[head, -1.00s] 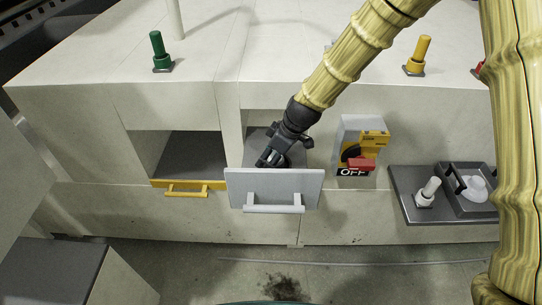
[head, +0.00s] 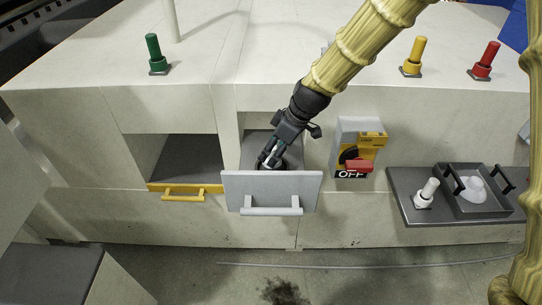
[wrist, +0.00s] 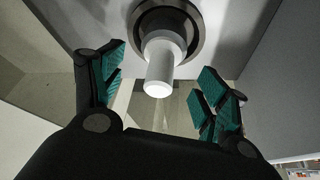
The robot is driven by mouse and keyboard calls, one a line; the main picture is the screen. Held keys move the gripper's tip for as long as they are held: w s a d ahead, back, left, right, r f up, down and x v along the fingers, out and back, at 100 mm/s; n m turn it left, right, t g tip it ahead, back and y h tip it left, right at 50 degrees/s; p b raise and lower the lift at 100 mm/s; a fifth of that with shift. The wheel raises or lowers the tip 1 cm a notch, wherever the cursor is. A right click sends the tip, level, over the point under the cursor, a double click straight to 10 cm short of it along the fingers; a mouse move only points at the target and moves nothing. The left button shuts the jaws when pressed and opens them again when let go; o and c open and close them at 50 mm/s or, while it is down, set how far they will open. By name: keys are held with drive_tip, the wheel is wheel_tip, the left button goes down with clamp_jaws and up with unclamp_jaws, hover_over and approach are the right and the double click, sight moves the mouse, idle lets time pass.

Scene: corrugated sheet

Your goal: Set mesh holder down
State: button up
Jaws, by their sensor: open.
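A white, round-ended peg (wrist: 160,68) stands on a dark round base (wrist: 166,20) with a pale rim, inside the open grey-fronted drawer (head: 270,188). It looks like the handle of the mesh holder, but no mesh is visible. My gripper (head: 268,162) reaches down into this drawer from above. In the wrist view, the teal-padded fingers (wrist: 160,95) are spread wide, one on each side of the peg, with clear gaps. The drawer front hides the lower part of the holder in the head view.
A yellow-handled drawer (head: 185,190) is at left, an OFF switch box (head: 357,148) at right. A dark tray (head: 405,212) with a white peg (head: 427,192) and a square pan (head: 482,206) is farther right. Green (head: 154,52), yellow (head: 415,54) and red (head: 485,58) posts stand on top.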

drive_tip(key=v, duration=0.6)
drive_tip(key=shift+r+b, duration=0.2)
drive_tip(key=shift+b, duration=0.25)
drive_tip(key=shift+d, duration=0.15)
idle(0.7)
